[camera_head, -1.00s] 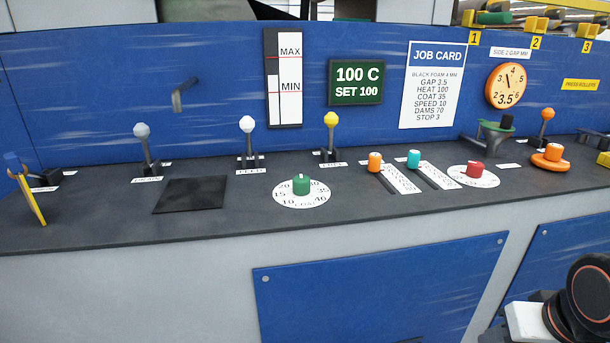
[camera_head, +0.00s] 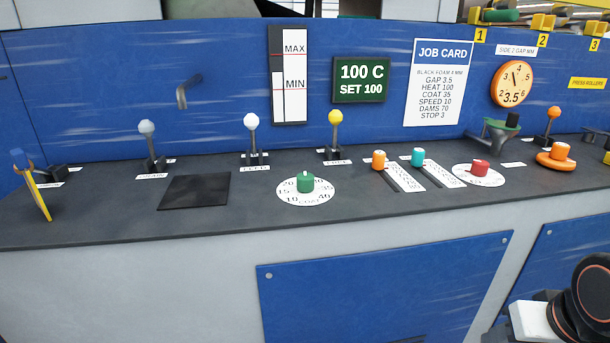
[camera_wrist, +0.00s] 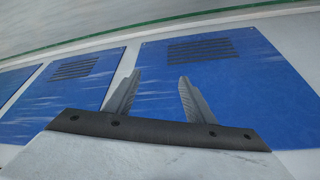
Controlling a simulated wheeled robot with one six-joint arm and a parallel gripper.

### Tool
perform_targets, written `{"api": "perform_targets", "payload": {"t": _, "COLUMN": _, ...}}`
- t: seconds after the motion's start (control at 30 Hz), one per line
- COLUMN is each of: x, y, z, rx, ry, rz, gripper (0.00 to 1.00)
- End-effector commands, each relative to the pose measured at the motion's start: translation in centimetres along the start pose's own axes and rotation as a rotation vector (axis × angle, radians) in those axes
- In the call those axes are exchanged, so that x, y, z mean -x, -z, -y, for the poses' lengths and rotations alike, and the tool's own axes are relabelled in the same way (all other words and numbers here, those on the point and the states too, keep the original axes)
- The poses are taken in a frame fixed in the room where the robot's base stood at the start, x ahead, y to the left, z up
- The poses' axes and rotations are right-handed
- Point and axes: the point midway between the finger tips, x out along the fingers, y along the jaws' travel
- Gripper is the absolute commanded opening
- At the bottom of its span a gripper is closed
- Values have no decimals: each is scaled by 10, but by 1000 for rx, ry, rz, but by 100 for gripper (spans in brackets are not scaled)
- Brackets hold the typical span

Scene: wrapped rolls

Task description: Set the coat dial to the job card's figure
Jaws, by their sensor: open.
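The coat dial is a white disc (camera_head: 289,193) with a green knob (camera_head: 305,182) on the dark console top, near the middle of the head view. Its scale shows 10, 15, 20, 35 and 40; the knob's exact setting is too small to read surely.
A dark flat plate (camera_head: 195,191) lies left of the dial.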

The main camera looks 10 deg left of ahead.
Motion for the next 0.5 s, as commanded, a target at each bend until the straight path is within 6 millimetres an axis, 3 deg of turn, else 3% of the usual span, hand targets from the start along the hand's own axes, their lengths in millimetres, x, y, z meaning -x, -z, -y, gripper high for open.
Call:
{"api": "perform_targets", "payload": {"t": 0.17, "x": 10, "y": 16, "z": 5, "rx": 50, "ry": 9, "rz": 11, "gripper": 49}}
{"api": "perform_targets", "payload": {"t": 0.27, "x": 28, "y": 43, "z": 14, "rx": 141, "ry": 24, "rz": 28, "gripper": 49}}
{"api": "perform_targets", "payload": {"t": 0.5, "x": 80, "y": 126, "z": 53, "rx": 446, "ry": 76, "rz": 85, "gripper": 49}}
